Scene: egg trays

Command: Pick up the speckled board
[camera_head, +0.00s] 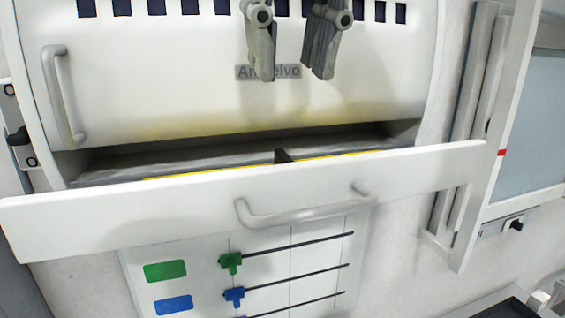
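I cannot make out a speckled board in the head view. My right gripper (293,75) hangs down from the top edge, its two grey fingers apart and nothing seen between them. It is in front of the white machine's front panel (180,90), over the dark lettering, above the opening. Below it a white drawer (130,212) is pulled out. Only a thin strip of the drawer's inside shows, with yellow edges (215,171) and a small dark upright piece (283,156); the rest is hidden behind the drawer front. My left gripper is not in view.
The drawer front has a curved handle (300,213) and sticks out across the view. Another handle (62,95) is on the panel at left. A chart with green and blue markers (231,262) is below. A framed grey-blue pane (535,120) stands at right.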

